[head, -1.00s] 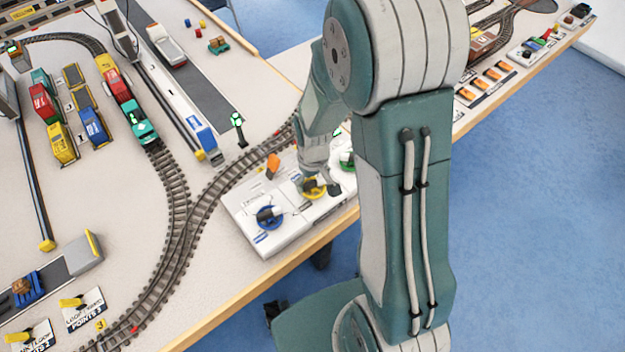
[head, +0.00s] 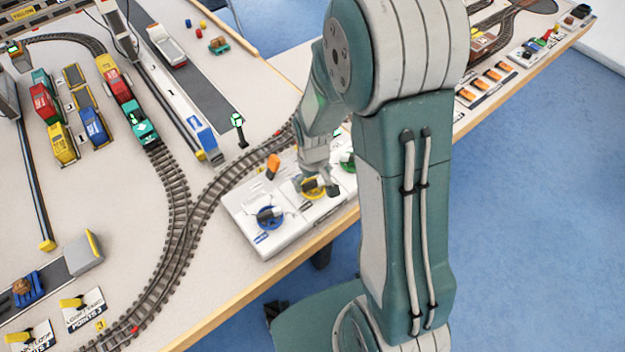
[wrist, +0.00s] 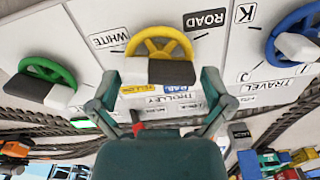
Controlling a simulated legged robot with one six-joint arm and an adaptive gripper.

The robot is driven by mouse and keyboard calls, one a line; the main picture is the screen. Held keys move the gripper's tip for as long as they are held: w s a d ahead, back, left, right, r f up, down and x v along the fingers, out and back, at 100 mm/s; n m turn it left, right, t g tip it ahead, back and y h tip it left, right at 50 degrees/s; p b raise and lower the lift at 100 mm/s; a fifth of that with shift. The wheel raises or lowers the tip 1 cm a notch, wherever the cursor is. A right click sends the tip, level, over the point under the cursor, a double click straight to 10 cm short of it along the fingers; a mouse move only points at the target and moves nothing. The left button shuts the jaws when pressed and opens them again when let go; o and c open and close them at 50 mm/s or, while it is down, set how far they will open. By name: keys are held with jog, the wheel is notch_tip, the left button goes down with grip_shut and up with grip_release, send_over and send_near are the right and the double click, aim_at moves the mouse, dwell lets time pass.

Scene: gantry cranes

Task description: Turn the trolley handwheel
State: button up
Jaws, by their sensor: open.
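The trolley handwheel is a yellow wheel (wrist: 160,42) with a dark and white crossbar grip, on a white panel marked TROLLEY in the wrist view. In the head view the yellow wheel (head: 311,189) is partly covered by my wrist. My gripper (wrist: 160,76) is open, its two fingers spread on either side of the grip at the near edge of the wheel. I cannot tell whether either finger touches it. In the head view my gripper (head: 321,188) is down at the yellow wheel, its fingers small and partly hidden.
A blue handwheel (head: 268,217) marked TRAVEL in the wrist view and a green handwheel (wrist: 46,82) flank the yellow one on the white panel (head: 290,235). An orange lever (head: 273,165) stands behind. Curved track (head: 222,187) and a signal post (head: 240,131) are close by.

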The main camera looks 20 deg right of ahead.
aim_at(313, 181)
notch_tip(313, 181, up, 12)
dwell(0.5)
dwell(1.1)
